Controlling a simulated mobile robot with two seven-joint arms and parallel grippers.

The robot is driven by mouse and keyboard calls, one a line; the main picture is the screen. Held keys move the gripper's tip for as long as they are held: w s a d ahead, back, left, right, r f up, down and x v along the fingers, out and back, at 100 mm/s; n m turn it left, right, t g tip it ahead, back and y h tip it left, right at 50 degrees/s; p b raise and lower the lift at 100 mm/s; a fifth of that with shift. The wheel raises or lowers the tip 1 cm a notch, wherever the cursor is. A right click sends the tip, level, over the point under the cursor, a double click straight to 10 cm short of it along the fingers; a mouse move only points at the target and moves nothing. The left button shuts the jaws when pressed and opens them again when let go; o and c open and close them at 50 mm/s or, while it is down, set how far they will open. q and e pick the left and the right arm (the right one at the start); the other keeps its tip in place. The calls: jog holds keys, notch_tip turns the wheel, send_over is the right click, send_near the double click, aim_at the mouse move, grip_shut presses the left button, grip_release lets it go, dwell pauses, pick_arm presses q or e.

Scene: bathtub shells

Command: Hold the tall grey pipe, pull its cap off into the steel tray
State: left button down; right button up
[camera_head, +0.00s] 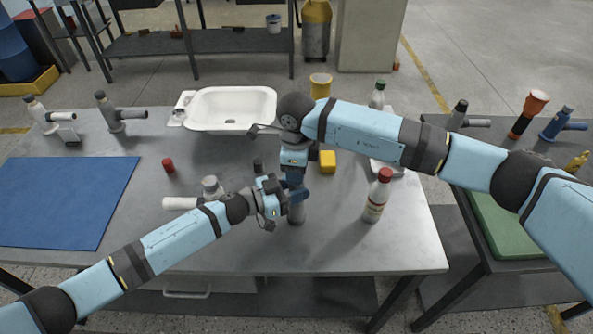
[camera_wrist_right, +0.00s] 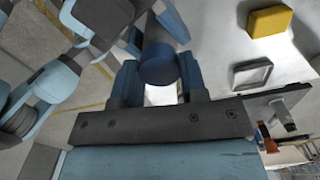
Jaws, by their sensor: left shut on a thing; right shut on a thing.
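The tall grey pipe (camera_head: 296,214) stands upright near the front middle of the metal table. My left gripper (camera_head: 283,201) comes from the left and is shut on the pipe's body; its fingers partly hide the pipe. My right gripper (camera_head: 296,187) reaches down from above and is shut on the blue cap at the pipe's top. In the right wrist view the round blue cap (camera_wrist_right: 160,66) sits between the two fingers. Whether cap and pipe still touch is hidden. A pale tray (camera_head: 387,170), possibly the steel one, lies right of the middle, partly behind my right arm.
A red-capped bottle (camera_head: 377,196) stands right of the pipe. A yellow block (camera_head: 327,161) lies behind it. A white basin (camera_head: 231,109) is at the back, a blue mat (camera_head: 62,200) at the left.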

jog(key=shift+r, duration=0.4)
jog(key=shift+r, duration=0.1)
jog(key=shift+r, duration=1.95)
pick_arm(q)
jog(key=c, duration=0.6)
grip_release()
